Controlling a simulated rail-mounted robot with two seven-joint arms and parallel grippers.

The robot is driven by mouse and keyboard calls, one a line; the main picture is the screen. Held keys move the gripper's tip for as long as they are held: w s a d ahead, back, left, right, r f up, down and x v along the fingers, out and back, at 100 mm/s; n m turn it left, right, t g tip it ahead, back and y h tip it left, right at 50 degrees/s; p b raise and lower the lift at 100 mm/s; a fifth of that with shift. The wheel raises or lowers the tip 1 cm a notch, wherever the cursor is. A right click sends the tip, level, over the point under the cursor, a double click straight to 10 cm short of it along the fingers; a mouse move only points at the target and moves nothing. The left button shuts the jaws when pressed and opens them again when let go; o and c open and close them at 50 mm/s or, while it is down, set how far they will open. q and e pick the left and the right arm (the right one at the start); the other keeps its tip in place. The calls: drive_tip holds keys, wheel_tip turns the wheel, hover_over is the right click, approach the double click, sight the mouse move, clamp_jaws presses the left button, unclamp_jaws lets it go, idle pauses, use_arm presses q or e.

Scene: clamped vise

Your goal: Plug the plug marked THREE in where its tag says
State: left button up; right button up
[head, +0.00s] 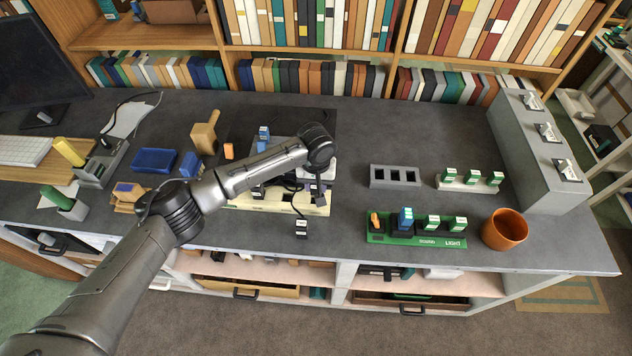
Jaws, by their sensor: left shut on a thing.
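My left gripper (318,192) points down over a cream-coloured board (318,209) at the middle of the counter. It is shut on a small dark thing that looks like a plug, mostly hidden by the fingers. A black cable (295,206) runs beside it to a black block with white tags (301,228) near the front edge. I cannot read the tags or find the word THREE. A green board marked LIGHT (430,241) carries an orange piece, a blue piece (406,217) and green-topped pieces (432,222). My right gripper is not in view.
A grey block with three openings (395,184), a white strip with green-topped pieces (468,187) and an orange pot (505,230) stand to the right. A grey console with three switches (530,165) is at far right. A blue tray (154,160) is left.

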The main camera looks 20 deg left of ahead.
use_arm(q)
drive_tip(key=shift+f, duration=1.5)
drive_tip(key=shift+f+b, duration=0.3)
drive_tip(key=shift+f, duration=0.85)
drive_tip(key=shift+f, duration=0.15)
drive_tip(key=shift+f, duration=0.1)
drive_tip(key=o, duration=1)
